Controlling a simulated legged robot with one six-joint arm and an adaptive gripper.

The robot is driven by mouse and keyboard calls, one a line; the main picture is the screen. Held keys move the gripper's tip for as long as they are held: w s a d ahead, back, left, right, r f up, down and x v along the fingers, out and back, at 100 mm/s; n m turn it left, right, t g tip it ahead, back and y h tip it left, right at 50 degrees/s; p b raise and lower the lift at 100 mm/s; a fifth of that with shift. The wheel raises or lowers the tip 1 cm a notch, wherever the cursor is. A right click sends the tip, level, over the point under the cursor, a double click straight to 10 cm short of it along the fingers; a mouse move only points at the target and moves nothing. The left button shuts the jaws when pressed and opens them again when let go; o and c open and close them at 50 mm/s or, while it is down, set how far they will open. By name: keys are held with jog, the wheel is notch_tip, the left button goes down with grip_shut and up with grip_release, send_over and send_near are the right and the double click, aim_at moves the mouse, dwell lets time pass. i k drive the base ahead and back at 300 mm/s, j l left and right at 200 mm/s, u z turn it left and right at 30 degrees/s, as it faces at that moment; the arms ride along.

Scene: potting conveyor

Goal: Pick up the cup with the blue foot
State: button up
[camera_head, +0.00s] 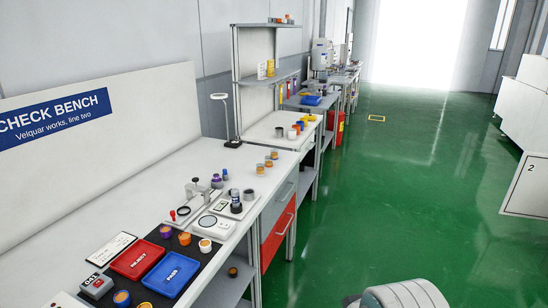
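Several small cups stand on the long white check bench (150,195). A cup with an orange top and blue lower part (122,298) is at the near edge of the picture, left of the blue PASS tray (170,274). Beyond the trays, a purple and orange cup (166,231), an orange cup (185,239) and an orange and white cup (205,246) stand on the black mat. My gripper is not in view; a pale rounded part, probably mine, shows at the bottom right.
A red REJECT tray (137,259) lies beside the PASS tray. A grey box with a red button (96,286), a round white scale (215,226) and small gauges stand nearby. More cups (274,155) stand further along. The green floor (400,190) right of the bench is clear.

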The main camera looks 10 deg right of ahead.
aim_at(274, 152)
jog(key=i+z, duration=0.25)
jog(key=l+z, duration=0.1)
jog(key=z, duration=0.2)
jog(key=i, duration=1.55)
jog(key=i+u, duration=0.15)
jog(key=i, duration=0.5)
jog(key=i+l+u, duration=0.2)
jog(key=i, duration=0.4)
jog(key=i+u, duration=0.1)
jog(key=u, duration=0.9)
